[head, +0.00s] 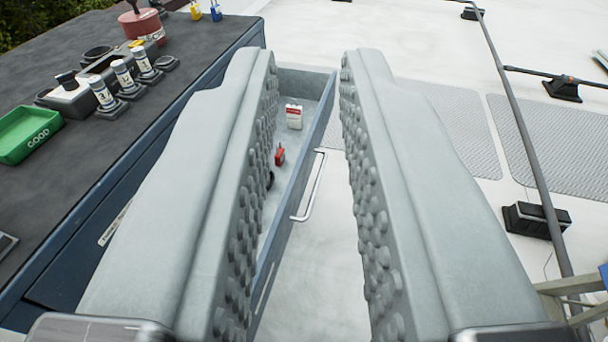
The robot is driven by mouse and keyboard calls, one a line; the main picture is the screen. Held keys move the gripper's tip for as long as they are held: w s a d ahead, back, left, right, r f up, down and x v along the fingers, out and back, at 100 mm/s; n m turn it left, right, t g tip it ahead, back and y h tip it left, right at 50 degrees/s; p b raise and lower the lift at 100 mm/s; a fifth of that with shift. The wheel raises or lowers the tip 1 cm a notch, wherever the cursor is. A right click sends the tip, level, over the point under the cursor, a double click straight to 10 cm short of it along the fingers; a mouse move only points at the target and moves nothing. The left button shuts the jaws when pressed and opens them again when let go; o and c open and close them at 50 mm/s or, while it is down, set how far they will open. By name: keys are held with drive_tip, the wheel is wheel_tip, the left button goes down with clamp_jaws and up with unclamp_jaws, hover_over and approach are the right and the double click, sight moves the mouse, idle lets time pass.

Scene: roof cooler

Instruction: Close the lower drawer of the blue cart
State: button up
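The blue cart (128,172) stands on the left with a dark top. A drawer (318,112) is pulled out from its right side, with a blue front and a pale handle (310,188) facing right. Whether it is the lower one I cannot tell. My gripper (305,62) is open, its two grey studded fingers wide apart. In the picture the left finger covers much of the drawer and part of the cart. The drawer front and handle show in the gap between the fingers. I cannot tell whether either finger touches the drawer.
In the drawer are a white-and-red box (294,117) and a small red item (279,155). On the cart top are a green tray (28,134), several numbered cylinders and a red round container (142,27). Pale roof, grey mats and a rail (520,130) lie on the right.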

drive_tip(key=w+d+f+m+g, duration=0.1)
drive_tip(key=w+f, duration=0.1)
drive_tip(key=f, duration=0.1)
drive_tip(key=w+f+m+g, duration=0.2)
drive_tip(key=w, duration=0.1)
drive_tip(key=w+d+f+m+g, duration=0.1)
drive_tip(key=w+f, duration=0.1)
drive_tip(key=f, duration=0.1)
drive_tip(key=shift+w+d+f+m, duration=0.25)
drive_tip(key=shift+d+f+m, duration=0.1)
drive_tip(key=shift+m, duration=0.05)
clamp_jaws()
drive_tip(key=w+d+f+m+g, duration=0.2)
drive_tip(key=w+f+m+g, duration=0.25)
drive_tip(key=f, duration=0.45)
drive_tip(key=m+g+y, duration=0.7)
drive_tip(key=m+y, duration=0.2)
drive_tip(key=m, duration=0.3)
approach(282, 224)
drive_tip(key=s+d+f+x, duration=0.1)
drive_tip(key=x, duration=0.4)
drive_tip(key=shift+w+a+r+n+t, duration=0.1)
drive_tip(key=shift+w+a+n+t, duration=0.1)
drive_tip(key=shift+a, duration=0.25)
drive_tip(key=shift+w+a+r+n+t, duration=0.1)
drive_tip(key=shift+w+a, duration=0.1)
drive_tip(key=shift+a, duration=0.2)
drive_tip(key=shift+a, duration=0.1)
